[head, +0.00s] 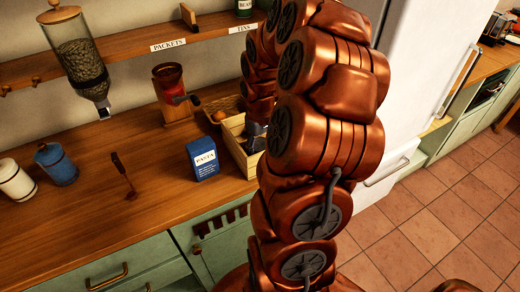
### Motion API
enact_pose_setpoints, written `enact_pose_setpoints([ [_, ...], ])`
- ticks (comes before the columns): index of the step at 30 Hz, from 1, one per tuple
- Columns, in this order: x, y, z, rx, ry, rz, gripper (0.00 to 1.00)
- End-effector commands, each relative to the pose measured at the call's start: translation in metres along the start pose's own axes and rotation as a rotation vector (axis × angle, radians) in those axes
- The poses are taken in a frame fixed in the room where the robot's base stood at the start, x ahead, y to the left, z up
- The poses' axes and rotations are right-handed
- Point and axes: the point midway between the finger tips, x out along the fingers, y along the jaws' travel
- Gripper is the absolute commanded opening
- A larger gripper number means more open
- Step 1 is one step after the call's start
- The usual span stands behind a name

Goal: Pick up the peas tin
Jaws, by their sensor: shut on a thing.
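I cannot make out the peas tin in the head view. A green tin (244,8) with a white label stands on the wall shelf above the TINS label (242,28); the top edge cuts it off, and its lettering seems to read BEANS. My copper arm rises through the middle of the picture and bends over toward the shelf and counter.
On the wooden counter (85,225) stand a blue pasta box (203,160), a wooden crate (238,148), a red grinder (172,92) and blue (56,164) and white (16,180) canisters. A dispenser (78,55) hangs left. A white fridge (420,75) stands right; tiled floor is clear.

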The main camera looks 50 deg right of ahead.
Motion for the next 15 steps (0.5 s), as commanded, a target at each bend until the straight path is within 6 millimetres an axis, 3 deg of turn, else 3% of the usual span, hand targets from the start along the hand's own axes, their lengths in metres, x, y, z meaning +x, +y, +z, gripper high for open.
enact_pose_setpoints([
  [5, -0.023, 0.001, -0.002, 0.0, 0.008, 0.003, 0.15],
  [15, -0.098, 0.001, -0.002, 0.0, 0.008, 0.003, 0.15],
])
